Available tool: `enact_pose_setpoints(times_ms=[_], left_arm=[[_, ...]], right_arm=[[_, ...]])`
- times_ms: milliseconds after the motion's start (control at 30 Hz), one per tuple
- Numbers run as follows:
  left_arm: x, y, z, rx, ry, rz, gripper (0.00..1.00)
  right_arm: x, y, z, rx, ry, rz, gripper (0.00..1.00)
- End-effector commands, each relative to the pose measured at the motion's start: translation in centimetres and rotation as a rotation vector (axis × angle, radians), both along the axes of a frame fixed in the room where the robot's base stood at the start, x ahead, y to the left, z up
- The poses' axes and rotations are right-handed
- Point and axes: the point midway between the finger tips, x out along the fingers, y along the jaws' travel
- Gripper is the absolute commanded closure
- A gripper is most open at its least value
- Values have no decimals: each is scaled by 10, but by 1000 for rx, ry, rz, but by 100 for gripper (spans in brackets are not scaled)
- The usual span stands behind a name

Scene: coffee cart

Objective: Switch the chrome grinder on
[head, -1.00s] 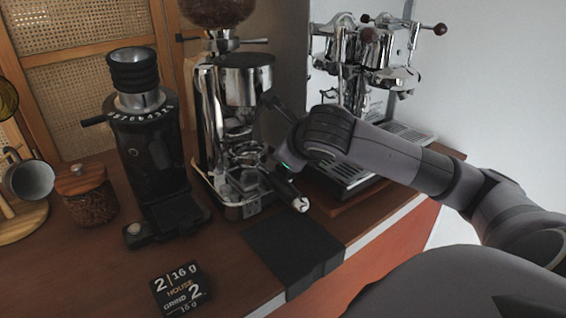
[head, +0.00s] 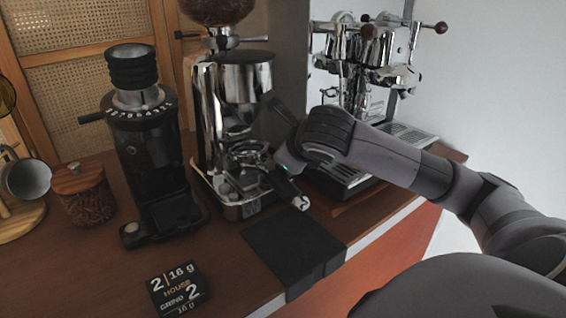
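The chrome grinder (head: 207,120) stands upright at the middle of the counter, with a dark bean hopper (head: 215,8) on top. A portafilter with a dark handle (head: 289,188) sits at its fork and points toward the front right. My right gripper (head: 272,128) is at the grinder's right side, close against its body. Its fingers are dark and partly hidden, so I cannot tell whether they are open or touch the grinder. I cannot make out the grinder's switch. My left gripper is not in view.
A black grinder (head: 148,150) and a wooden-lidded bean jar (head: 83,194) stand left. A chrome lever espresso machine (head: 365,55) stands behind my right arm. A black mat (head: 293,245) hangs over the front edge. A recipe card (head: 177,288) lies in front.

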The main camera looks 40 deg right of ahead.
Motion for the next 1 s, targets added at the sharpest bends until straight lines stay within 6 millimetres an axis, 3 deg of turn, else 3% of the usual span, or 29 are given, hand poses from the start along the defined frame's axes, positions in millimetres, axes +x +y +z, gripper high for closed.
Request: enact_pose_setpoints(times_ms=[1000], left_arm=[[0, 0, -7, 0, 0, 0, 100]], right_arm=[[1, 0, -4, 1, 1, 0, 100]])
